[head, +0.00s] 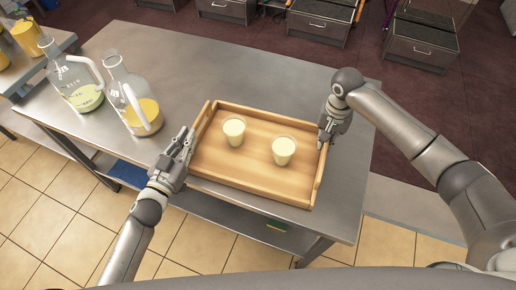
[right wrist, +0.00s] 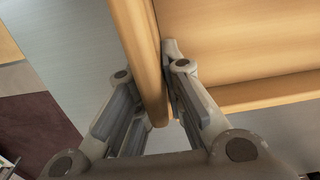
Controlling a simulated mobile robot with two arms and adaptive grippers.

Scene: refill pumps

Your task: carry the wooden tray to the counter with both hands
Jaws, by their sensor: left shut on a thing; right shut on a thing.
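The wooden tray (head: 240,176) is on or just above the steel counter in the head view; I cannot tell if it touches. Two cups of pale yellow liquid stand upright in it, a left cup (head: 234,131) and a right cup (head: 283,150). My left gripper (head: 188,140) is shut on the tray's left end wall. My right gripper (head: 326,134) is shut on the right end wall. In the right wrist view its fingers (right wrist: 158,118) straddle the tray wall (right wrist: 146,60).
The steel counter (head: 185,60) has free room behind the tray. Two glass jugs with yellow liquid, a left jug (head: 78,88) and a right jug (head: 138,105), stand left of the tray. Another table (head: 30,62) is at the far left. Grey drawer units (head: 318,22) stand behind.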

